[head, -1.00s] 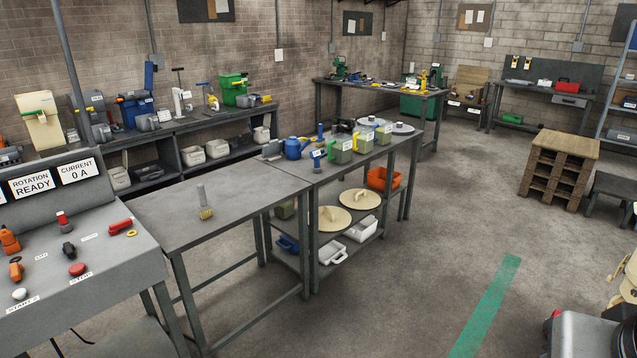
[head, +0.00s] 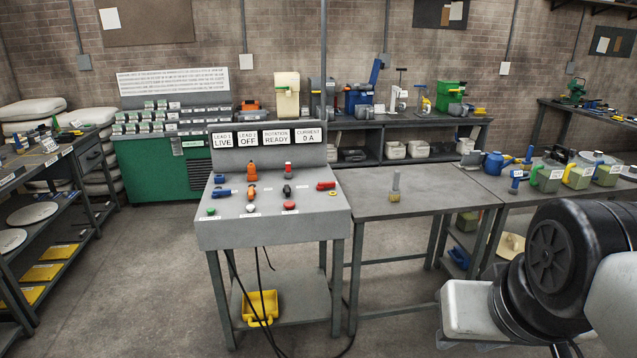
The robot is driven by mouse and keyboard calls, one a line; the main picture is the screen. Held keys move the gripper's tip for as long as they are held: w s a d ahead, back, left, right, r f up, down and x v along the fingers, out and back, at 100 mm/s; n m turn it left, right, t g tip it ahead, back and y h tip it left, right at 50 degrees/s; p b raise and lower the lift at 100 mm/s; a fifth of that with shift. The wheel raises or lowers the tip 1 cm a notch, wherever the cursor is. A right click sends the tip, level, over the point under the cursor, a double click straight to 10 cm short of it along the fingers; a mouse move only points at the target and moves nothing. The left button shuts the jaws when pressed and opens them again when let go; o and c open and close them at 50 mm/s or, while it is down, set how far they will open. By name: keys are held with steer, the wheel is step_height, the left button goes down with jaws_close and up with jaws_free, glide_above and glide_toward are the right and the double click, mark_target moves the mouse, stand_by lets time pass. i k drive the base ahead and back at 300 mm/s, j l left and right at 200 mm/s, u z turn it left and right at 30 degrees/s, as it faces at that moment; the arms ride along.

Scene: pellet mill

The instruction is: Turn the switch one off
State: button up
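The control console (head: 262,228) stands near the middle of the head view. Its sloped top carries several small controls: orange ones (head: 252,172), a blue one (head: 221,192), a dark one (head: 287,191), a red one (head: 325,185), and green, white and red buttons along the front. The labels beside them are too small to read, so I cannot tell which is switch one. My gripper is not in view; only part of my arm shows at lower right.
A grey table (head: 415,205) with a brush (head: 395,187) adjoins the console's right side. A yellow bin (head: 260,307) sits on the console's lower shelf, with cables hanging nearby. A green cabinet (head: 155,178) stands behind left. The floor in front of the console is clear.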

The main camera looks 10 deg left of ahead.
mark_target(216, 194)
steer(key=u, duration=1.05)
steer(key=i+j+z, duration=0.1)
steer(key=i, duration=0.45)
steer(key=i+j, duration=0.25)
steer(key=i, duration=0.25)
steer(key=i+j+z, duration=0.15)
steer(key=i, duration=0.4)
steer(key=i+j+z, duration=0.1)
steer(key=i+j, duration=0.2)
steer(key=i, duration=0.2)
steer(key=i+j, duration=0.25)
steer(key=i, duration=0.25)
steer(key=i+j+z, duration=0.15)
steer(key=i+j, duration=0.15)
steer(key=i, duration=0.2)
